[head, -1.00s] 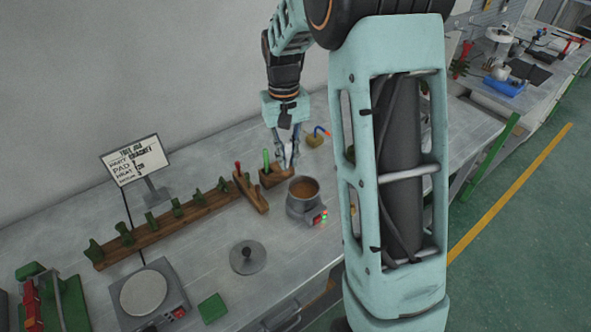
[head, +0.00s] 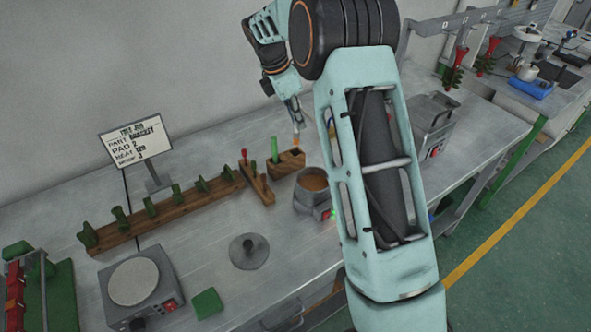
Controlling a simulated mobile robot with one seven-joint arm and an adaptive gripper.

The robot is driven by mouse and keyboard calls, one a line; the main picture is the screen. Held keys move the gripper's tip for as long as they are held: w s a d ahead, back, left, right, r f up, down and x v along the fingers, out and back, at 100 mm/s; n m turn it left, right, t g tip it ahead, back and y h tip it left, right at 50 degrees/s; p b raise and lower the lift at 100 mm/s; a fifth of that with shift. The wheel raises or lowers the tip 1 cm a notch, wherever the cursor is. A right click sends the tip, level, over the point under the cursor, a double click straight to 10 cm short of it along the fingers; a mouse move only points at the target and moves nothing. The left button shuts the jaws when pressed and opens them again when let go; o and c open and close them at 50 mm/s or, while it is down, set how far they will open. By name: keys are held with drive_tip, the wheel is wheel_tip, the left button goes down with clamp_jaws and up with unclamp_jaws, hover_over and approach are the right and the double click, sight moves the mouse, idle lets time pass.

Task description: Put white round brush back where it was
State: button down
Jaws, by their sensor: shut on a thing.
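My gripper (head: 293,116) is at the back of the bench, above a small wooden block (head: 291,158). It is shut on a slim, pale piece with an orange-tan lower end, which I take to be the white round brush (head: 296,139). Most of the brush is hidden by the fingers. Its lower end appears just above the block or at its top; I cannot tell whether they touch. A green-handled tool (head: 274,149) stands upright at the block's left end.
A wax pot (head: 312,188) stands just right of the block. A red-handled tool (head: 244,158) stands in a wooden holder (head: 260,190). A long wooden rack (head: 160,222), round lid (head: 249,252), hot plate (head: 134,283) and sign (head: 136,142) are further left. My arm hides part of the bench.

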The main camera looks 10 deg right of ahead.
drive_tip(key=f+n, duration=0.1)
drive_tip(key=f, duration=0.2)
drive_tip(key=w+f+n, duration=0.1)
drive_tip(key=f, duration=0.3)
drive_tip(key=w+f+n+t, duration=0.1)
drive_tip(key=f, duration=0.2)
drive_tip(key=shift+f, duration=0.25)
drive_tip(key=shift+f, duration=0.15)
drive_tip(key=c, duration=2)
unclamp_jaws()
drive_tip(key=b+v, duration=0.1)
drive_tip(key=v, duration=1.1)
